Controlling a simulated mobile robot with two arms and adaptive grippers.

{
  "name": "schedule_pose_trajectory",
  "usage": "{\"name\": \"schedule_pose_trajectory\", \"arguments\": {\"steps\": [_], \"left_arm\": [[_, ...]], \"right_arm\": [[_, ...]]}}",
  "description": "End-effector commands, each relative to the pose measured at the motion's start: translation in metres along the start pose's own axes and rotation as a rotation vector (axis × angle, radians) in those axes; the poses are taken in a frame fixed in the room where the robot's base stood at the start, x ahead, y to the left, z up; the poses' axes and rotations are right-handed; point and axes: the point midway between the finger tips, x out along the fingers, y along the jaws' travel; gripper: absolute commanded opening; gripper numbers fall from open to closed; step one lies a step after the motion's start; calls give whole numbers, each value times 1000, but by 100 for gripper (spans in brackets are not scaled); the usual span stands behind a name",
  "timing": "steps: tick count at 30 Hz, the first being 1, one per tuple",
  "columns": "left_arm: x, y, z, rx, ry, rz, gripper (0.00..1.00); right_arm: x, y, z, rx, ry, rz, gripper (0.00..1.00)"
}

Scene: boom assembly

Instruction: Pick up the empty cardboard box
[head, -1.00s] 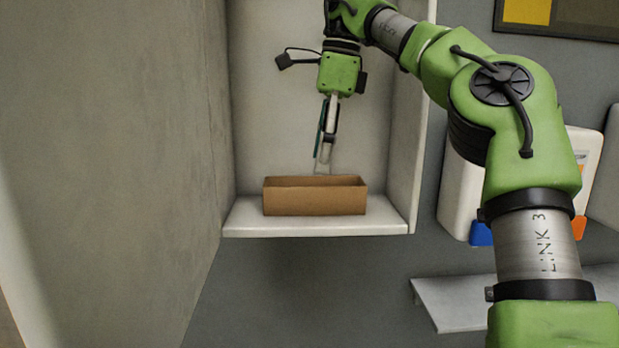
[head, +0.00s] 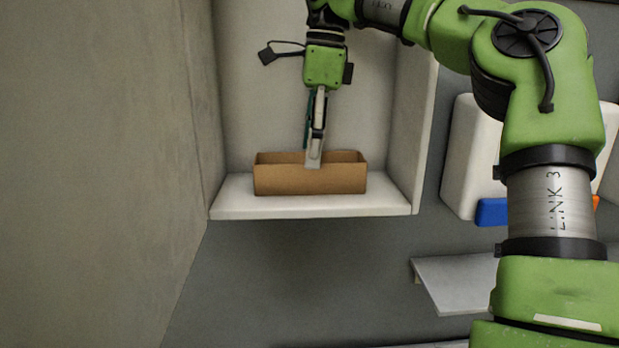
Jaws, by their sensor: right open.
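The brown open-topped cardboard box (head: 300,181) sits upright on the white shelf (head: 390,205) in the head view, left of the middle. No contents show above its rim, but its floor is hidden. My right gripper (head: 313,160) points down from above at the box, edge-on to the camera. Its fingertips overlap the box's opening and front rim, near the middle of its length. I cannot tell whether they touch the cardboard. The gripper is open and holds nothing. My left gripper is not in view.
The shelf is boxed in by a white back panel and a right side panel (head: 412,120). A large grey wall (head: 100,150) stands close on the left. A white container (head: 465,160) with a blue part and a lower shelf (head: 455,285) are at the right.

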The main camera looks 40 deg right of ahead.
Motion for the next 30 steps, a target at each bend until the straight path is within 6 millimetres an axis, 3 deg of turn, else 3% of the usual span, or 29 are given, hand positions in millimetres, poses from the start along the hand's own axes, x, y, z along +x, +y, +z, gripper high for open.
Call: {"name": "schedule_pose_trajectory", "arguments": {"steps": [5, 13, 17, 30], "left_arm": [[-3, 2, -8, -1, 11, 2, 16], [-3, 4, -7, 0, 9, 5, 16], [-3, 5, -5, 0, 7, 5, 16], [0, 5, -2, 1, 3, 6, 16]], "right_arm": [[13, 0, 0, -1, -1, -1, 69], [15, 0, 0, 0, -1, -1, 69], [15, 0, 0, 0, -1, -1, 36], [15, 1, 0, 0, 0, -2, 35]]}}
